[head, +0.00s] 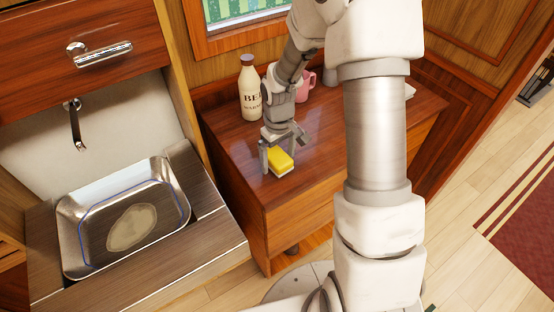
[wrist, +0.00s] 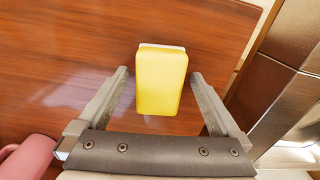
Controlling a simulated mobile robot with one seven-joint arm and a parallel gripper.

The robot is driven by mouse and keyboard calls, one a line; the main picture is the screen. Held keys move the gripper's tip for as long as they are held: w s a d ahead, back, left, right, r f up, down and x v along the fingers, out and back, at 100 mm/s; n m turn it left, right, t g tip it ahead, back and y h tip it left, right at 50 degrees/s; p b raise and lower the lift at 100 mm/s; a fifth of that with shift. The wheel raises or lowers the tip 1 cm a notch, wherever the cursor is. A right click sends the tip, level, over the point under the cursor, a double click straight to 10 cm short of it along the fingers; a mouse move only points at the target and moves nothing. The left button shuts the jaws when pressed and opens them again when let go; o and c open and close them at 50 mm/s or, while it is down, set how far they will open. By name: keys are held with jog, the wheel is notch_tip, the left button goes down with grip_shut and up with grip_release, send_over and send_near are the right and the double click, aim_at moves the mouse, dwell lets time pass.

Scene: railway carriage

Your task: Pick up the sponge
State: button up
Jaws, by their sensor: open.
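The yellow sponge (head: 280,160) with a pale underside lies on the wooden cabinet top (head: 310,180). It also shows in the wrist view (wrist: 161,82), lying lengthwise between the two fingers. My gripper (head: 280,165) is open and points down over the sponge, with one finger to each side of it. In the wrist view my gripper (wrist: 160,85) shows a gap between each fingertip and the sponge, so it holds nothing. I cannot tell exactly how high the fingertips are above the wood.
A cream bottle (head: 249,90) stands behind my gripper, and a pink mug (head: 305,87) stands behind my arm, also at the wrist view's lower left (wrist: 30,158). A metal sink (head: 70,235) lies to the left. The cabinet top in front of the sponge is clear.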

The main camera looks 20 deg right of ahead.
aim_at(278, 156)
jog(key=c, duration=1.4)
jog(key=shift+o, duration=0.2)
jog(key=shift+r, duration=0.1)
notch_tip(278, 156, up, 4)
jog(key=shift+r+p, duration=0.15)
jog(key=shift+p, duration=0.2)
jog(key=s+d+r+p, duration=0.1)
jog(key=s+d+r, duration=0.5)
jog(key=s+d, duration=0.2)
jog(key=shift+s+d+r, duration=0.15)
jog(key=shift+s+r, duration=0.05)
jog(key=shift+r, duration=0.05)
